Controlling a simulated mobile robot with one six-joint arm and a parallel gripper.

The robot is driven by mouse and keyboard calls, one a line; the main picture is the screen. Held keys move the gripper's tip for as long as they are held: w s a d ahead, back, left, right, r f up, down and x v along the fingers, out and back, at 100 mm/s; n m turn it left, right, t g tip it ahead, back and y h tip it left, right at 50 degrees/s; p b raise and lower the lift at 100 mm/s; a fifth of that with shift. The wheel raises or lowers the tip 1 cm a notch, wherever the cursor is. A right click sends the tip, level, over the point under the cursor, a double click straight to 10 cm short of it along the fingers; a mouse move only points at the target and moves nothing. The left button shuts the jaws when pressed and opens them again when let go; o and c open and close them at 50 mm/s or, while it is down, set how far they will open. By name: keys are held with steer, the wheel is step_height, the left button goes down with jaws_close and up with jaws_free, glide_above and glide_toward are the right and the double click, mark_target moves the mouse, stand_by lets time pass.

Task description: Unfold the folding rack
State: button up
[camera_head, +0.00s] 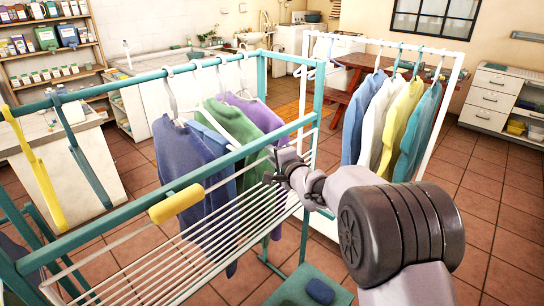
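The folding rack is a teal frame (130,209) with a panel of thin white rods (180,254) in its lower part. The panel slopes in the picture from lower left to upper right. A yellow cylinder-shaped grip (175,203) sits around a pale bar in front of the rods. My gripper (276,166) is in the middle of the view, close to the right part of the rack and in front of the hanging clothes. It is apart from the yellow grip. Its fingers are small and partly overlap the rack, so I cannot tell whether they are open or touch it.
Purple, blue and green clothes (185,160) hang behind the rods. A white rack (447,95) with several garments stands at right. A teal seat (300,290) with a dark blue item is below. A wooden table (362,62) and white drawers (490,95) stand behind. Tiled floor is open at right.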

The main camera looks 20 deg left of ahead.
steer(key=shift+w, duration=0.1)
jaws_close()
stand_by(1.4)
